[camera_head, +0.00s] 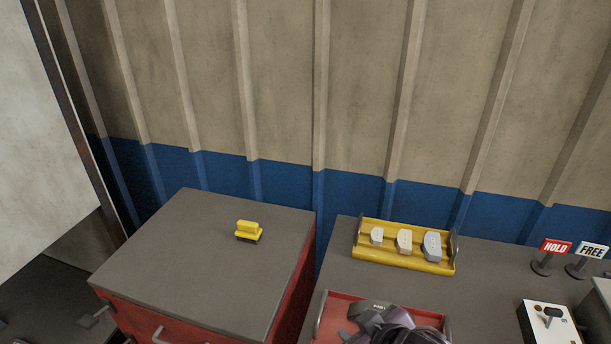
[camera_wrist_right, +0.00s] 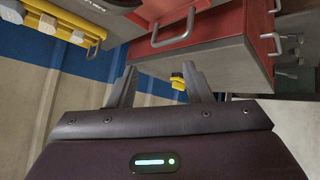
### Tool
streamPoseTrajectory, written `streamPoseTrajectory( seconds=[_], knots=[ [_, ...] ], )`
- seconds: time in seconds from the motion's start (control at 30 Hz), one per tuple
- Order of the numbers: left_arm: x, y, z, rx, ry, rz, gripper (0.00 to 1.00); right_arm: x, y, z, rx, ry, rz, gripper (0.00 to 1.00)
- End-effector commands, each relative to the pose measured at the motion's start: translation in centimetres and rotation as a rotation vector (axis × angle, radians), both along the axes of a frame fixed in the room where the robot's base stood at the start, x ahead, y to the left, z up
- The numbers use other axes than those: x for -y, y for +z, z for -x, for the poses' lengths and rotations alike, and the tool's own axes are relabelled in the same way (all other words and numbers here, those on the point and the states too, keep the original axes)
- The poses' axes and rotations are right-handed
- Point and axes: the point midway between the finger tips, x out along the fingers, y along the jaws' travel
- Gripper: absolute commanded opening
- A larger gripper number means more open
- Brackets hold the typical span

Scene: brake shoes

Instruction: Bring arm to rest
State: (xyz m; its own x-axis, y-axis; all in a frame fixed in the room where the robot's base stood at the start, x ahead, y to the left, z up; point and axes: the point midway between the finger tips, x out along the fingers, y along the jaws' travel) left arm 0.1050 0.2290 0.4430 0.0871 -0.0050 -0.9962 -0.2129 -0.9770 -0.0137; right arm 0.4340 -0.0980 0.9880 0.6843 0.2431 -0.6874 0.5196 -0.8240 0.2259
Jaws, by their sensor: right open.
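My right gripper (camera_head: 385,325) is low in the head view, over the red tray (camera_head: 345,297) on the grey bench. In the right wrist view the two fingers of the right gripper (camera_wrist_right: 160,78) stand apart with nothing held between them. A yellow rack (camera_head: 403,261) behind the gripper holds three pale grey blocks (camera_head: 404,241) in a row; the rack also shows at upper left in the right wrist view (camera_wrist_right: 70,22). My left gripper is in neither view.
A small yellow brush-like object (camera_head: 248,231) lies on the red cabinet's grey top (camera_head: 190,262) at left. HOLD (camera_head: 556,247) and FREE (camera_head: 592,251) signs stand at right, near a white switch box (camera_head: 549,322). A ribbed wall rises behind.

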Motion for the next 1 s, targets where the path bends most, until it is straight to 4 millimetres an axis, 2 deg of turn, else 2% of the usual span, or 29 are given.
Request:
streamPoseTrajectory(
  seconds=[0.1, 0.2, 0.47, 0.6, 0.87, 0.97, 1.0],
  knots=[
    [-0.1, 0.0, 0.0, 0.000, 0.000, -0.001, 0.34, 3.3, -2.0, 2.4, -0.139, -0.165, -0.001, 0.45],
    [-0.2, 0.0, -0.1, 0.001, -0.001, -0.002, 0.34, 5.7, -3.5, 4.7, -0.255, -0.272, 0.001, 0.45],
    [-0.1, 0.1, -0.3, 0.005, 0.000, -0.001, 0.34, 9.7, -6.5, 11.5, -0.538, -0.463, -0.013, 0.45],
    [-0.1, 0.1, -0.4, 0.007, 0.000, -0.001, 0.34, 9.5, -10.7, 10.0, -0.539, -0.451, -0.003, 0.45],
    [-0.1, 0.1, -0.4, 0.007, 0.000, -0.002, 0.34, 9.2, -19.3, 9.2, -0.568, -0.447, 0.008, 0.45],
    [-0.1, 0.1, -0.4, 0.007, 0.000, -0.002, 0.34, 9.2, -23.8, 9.5, -0.585, -0.444, 0.013, 0.45],
    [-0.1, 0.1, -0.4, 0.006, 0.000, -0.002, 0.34, 9.2, -25.9, 9.8, -0.592, -0.443, 0.016, 0.45]
  ],
)
